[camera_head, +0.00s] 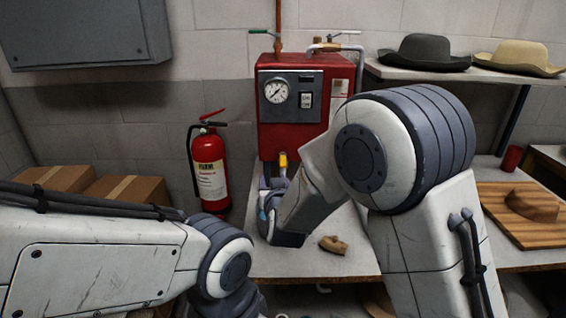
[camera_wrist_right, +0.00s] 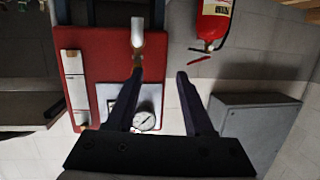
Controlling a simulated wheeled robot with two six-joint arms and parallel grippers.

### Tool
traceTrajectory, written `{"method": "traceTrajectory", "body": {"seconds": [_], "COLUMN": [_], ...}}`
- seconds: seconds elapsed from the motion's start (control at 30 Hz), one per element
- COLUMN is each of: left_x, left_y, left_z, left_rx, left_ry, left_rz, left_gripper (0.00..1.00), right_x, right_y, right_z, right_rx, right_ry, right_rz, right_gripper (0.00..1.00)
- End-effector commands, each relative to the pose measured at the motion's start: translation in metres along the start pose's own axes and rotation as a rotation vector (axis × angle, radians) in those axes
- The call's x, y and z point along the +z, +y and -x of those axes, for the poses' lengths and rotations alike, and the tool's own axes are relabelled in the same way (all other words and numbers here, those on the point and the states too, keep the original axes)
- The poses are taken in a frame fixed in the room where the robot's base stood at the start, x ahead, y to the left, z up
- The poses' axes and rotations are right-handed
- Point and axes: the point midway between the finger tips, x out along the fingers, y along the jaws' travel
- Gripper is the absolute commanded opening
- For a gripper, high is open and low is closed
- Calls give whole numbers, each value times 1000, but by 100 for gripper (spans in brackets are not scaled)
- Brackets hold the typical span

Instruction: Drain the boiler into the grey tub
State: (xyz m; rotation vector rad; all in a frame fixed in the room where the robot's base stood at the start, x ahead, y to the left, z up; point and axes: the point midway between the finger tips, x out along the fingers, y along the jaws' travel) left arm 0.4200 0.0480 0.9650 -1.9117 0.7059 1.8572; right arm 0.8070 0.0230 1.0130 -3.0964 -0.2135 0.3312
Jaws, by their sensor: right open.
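The red boiler (camera_head: 290,135) stands at the back of the bench, with a round gauge (camera_head: 276,92) on its grey panel. A small yellow part (camera_head: 283,160) shows at its lower front. In the right wrist view, which is upside down, the boiler (camera_wrist_right: 85,60) has a pale, rounded fitting (camera_wrist_right: 137,38) with a brass-coloured part. My right gripper (camera_wrist_right: 160,73) is open in front of the boiler; one fingertip overlaps the fitting's brass part in the picture. Whether they touch, I cannot tell. My left gripper is out of view. I see no grey tub.
A red fire extinguisher (camera_head: 208,168) hangs left of the boiler. Cardboard boxes (camera_head: 125,188) stand at the left. A small brown object (camera_head: 333,245) lies on the bench (camera_head: 310,262). Hats (camera_head: 425,52) sit on the right shelf; a wooden board (camera_head: 525,225) lies below.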

Motion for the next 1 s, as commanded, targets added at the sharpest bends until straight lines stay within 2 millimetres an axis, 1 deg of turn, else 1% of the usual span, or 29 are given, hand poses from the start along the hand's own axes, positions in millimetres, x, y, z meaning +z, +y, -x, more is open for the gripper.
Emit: {"method": "traceTrajectory", "body": {"seconds": [0.03,0.1,0.23,0.37,0.47,0.7,0.8,0.9,1.0], "left_x": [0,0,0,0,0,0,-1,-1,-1], "left_y": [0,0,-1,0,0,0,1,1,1], "left_z": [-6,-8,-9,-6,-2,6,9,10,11], "left_rx": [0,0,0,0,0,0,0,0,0], "left_ry": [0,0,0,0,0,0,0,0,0], "left_rz": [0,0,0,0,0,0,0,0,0], "left_gripper": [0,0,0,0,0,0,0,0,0], "right_x": [3,-2,-8,-14,-18,-28,-30,-32,-32], "right_y": [9,18,28,32,34,40,42,44,44], "right_z": [-10,-16,-22,-32,-47,-91,-105,-114,-120], "right_rx": [40,84,130,141,140,139,139,139,138], "right_ry": [58,127,198,216,216,214,214,213,212], "right_rz": [4,10,19,20,20,20,19,20,20], "right_gripper": [52,52,52,52,52,52,52,52,52]}}
